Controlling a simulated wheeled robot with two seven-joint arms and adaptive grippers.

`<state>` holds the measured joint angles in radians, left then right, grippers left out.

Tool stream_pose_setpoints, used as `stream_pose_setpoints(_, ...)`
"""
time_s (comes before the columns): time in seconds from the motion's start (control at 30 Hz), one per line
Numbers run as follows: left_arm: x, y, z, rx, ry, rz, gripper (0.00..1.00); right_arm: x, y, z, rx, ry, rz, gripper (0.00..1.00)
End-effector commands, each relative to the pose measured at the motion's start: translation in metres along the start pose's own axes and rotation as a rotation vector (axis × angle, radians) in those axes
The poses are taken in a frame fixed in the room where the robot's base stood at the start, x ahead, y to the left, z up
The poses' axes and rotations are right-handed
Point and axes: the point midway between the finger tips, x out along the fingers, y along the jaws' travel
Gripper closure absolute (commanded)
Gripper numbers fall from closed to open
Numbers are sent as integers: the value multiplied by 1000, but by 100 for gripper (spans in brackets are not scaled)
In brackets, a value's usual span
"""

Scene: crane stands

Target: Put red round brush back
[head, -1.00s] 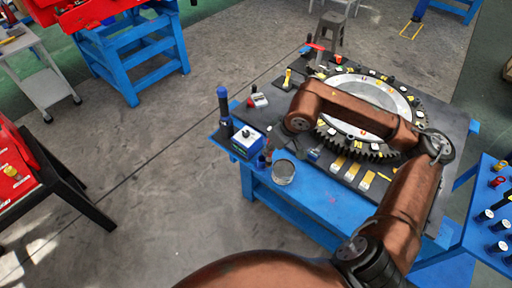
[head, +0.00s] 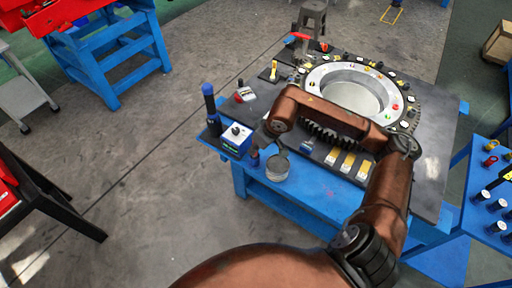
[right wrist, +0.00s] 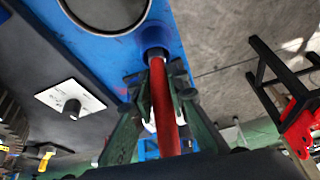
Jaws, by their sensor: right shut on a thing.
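The red round brush shows as a long red handle (right wrist: 163,105) in the right wrist view. My right gripper (right wrist: 155,85) is shut around it. The far end of the handle meets a dark blue round holder (right wrist: 153,38) on the blue shelf; I cannot tell how deep it sits. In the head view my right gripper (head: 272,140) is low at the table's front edge, and the small dark blue holder (head: 255,157) is just to its left. The brush itself is mostly hidden there. My left gripper is not in view.
A round metal pot (head: 277,168) stands right beside the gripper. A large toothed ring (head: 408,125) fills the table behind my arm.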

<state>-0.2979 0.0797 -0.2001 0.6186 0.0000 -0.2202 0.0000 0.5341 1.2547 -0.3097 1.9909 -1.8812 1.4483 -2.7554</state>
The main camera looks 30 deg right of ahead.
Motion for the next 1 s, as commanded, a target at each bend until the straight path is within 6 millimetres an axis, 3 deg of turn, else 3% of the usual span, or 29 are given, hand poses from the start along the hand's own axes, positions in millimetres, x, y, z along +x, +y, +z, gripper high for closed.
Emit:
stream_pose_setpoints(0.1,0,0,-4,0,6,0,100,-1,0,-1,-1,2,-1,100)
stream_pose_setpoints(0.13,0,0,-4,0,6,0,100,-1,0,-1,0,1,-1,84)
stream_pose_setpoints(0.37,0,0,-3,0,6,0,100,-2,0,0,2,2,0,68)
stream_pose_setpoints(0.73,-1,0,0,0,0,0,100,-8,1,0,2,3,1,68)
stream_pose_setpoints(1.0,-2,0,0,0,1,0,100,-56,2,0,2,4,6,68)
